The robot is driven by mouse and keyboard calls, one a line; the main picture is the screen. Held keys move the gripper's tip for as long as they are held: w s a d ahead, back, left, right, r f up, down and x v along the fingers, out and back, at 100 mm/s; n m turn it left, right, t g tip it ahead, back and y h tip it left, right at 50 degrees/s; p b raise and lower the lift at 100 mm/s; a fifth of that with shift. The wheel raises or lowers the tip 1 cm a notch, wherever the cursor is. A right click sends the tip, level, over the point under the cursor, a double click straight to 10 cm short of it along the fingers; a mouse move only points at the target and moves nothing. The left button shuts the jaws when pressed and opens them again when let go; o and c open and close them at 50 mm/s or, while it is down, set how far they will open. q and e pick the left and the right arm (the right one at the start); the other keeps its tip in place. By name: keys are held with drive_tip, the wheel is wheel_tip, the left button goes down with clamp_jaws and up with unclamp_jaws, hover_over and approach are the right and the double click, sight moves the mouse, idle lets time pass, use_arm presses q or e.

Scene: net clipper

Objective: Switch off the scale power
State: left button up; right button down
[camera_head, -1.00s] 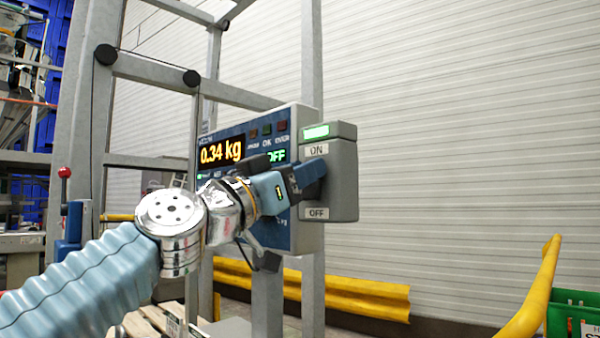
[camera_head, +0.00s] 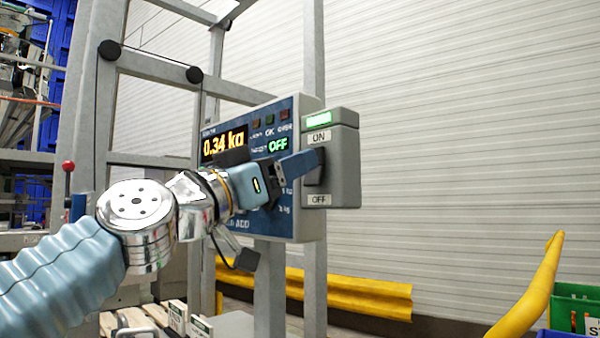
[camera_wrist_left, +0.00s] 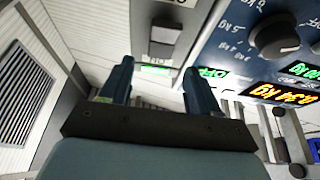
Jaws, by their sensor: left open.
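The scale's control panel (camera_head: 222,180) is blue with a lit "0.34 kg" readout and a green "OFF" text. A grey switch box (camera_head: 345,160) is at its right side, with a lit green lamp (camera_head: 318,119), an ON label above and an OFF label below. The dark rocker (camera_head: 314,172) between the labels is partly hidden by a finger. My left gripper (camera_head: 292,180) is open and empty in front of the panel, beside the rocker; contact cannot be told. In the left wrist view the gripper (camera_wrist_left: 158,72) points at the box's ON end, and the rocker (camera_wrist_left: 165,38) lies above it.
A grey metal frame (camera_head: 312,60) stands around the panel. A yellow rail (camera_head: 360,297) runs low behind it. A yellow curved bar (camera_head: 535,290) and a green crate (camera_head: 573,305) are at the lower right. Space right of the switch box is free before the pale wall.

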use_arm(q)
drive_tip(key=b+v, duration=0.4)
drive_tip(key=v, duration=0.6)
use_arm(e)
drive_tip(key=f, duration=0.2)
drive_tip(key=d+f, duration=0.1)
drive_tip(key=f, duration=0.2)
drive_tip(key=shift+w+d+f, duration=0.3)
drive_tip(key=shift+w+d, duration=0.05)
drive_tip(key=shift+d, duration=0.05)
use_arm(q)
drive_tip(key=shift+d, duration=0.1)
